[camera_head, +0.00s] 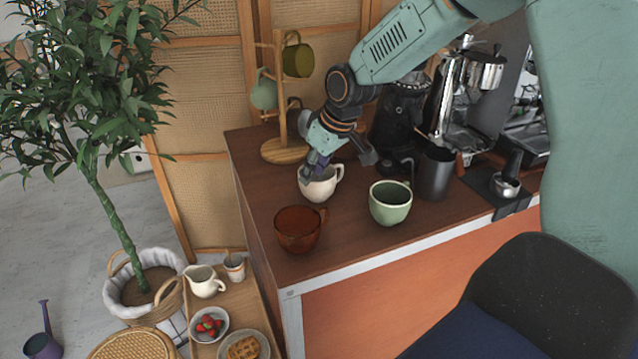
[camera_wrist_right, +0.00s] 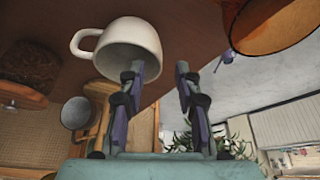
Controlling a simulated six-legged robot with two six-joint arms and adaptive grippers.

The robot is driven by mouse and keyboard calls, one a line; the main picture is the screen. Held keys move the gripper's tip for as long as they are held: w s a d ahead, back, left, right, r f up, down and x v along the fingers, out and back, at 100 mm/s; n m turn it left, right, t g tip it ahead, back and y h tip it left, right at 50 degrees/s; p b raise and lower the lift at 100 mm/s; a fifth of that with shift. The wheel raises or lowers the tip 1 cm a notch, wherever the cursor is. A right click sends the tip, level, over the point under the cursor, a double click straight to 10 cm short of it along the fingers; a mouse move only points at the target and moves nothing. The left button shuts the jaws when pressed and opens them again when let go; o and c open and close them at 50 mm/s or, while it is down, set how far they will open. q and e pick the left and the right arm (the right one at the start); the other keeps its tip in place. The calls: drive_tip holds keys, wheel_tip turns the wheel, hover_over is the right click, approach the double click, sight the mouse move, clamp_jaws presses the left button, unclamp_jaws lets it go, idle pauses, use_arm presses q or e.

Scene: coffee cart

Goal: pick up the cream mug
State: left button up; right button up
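The cream mug (camera_head: 319,187) stands upright on the brown counter (camera_head: 262,222), between the mug tree and the amber cup, its handle to the right. My right gripper (camera_head: 316,166) points down at its rim from above. In the wrist view the mug (camera_wrist_right: 122,40) shows with its mouth toward the camera. The fingers of the right gripper (camera_wrist_right: 160,70) are spread apart. One fingertip overlaps the mug's mouth; the other is beyond its side, with the wall between them. I cannot tell whether either touches. My left gripper is not in view.
An amber glass cup (camera_head: 298,230) stands in front, also in the wrist view (camera_wrist_right: 268,22). A green cup (camera_head: 390,204) is to the right, with a dark canister (camera_head: 434,174) behind it. A wooden mug tree (camera_head: 284,150) stands behind left. The counter's left edge is close.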

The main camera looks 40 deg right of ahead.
sight(304, 189)
drive_tip(key=b+x, duration=0.1)
drive_tip(key=x, duration=0.4)
drive_tip(key=shift+w+a+f, duration=0.1)
drive_tip(key=shift+w, duration=0.2)
drive_tip(key=shift+s+d, duration=0.25)
drive_tip(key=shift+c, duration=0.2)
drive_tip(key=shift+w+a, duration=0.2)
drive_tip(key=shift+w, duration=0.05)
drive_tip(key=c, duration=0.6)
drive_tip(key=shift+s+d, duration=0.1)
drive_tip(key=shift+s, duration=0.05)
clamp_jaws()
